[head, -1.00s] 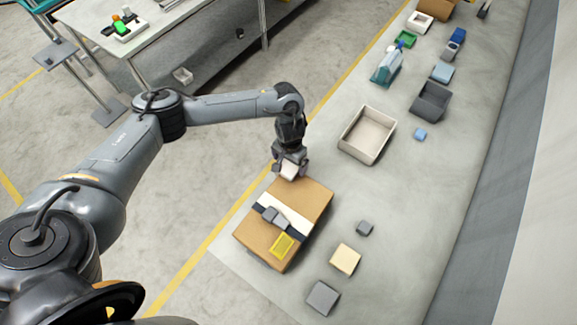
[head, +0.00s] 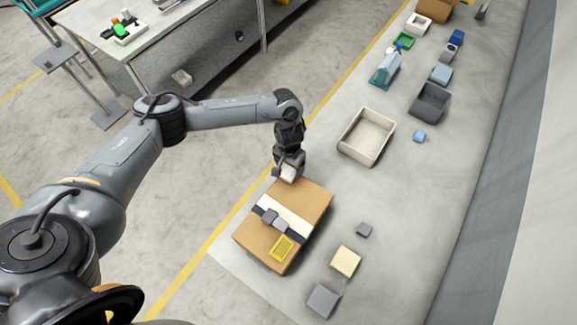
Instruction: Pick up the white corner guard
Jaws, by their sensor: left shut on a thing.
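The white corner guard (head: 289,172) is a small pale piece between the fingers of my left gripper (head: 288,174). My left gripper is shut on it, at the far corner of a cardboard box (head: 306,201). The fingers hide part of the guard, and I cannot tell whether it touches the box. The box carries a white band (head: 286,218), a dark strap, a grey buckle-like piece (head: 273,218) and a yellow label (head: 282,248). My right gripper is not in view.
An empty beige tray (head: 366,137) stands beyond, with a dark grey bin (head: 429,102) farther off. Bench space between box and tray is clear.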

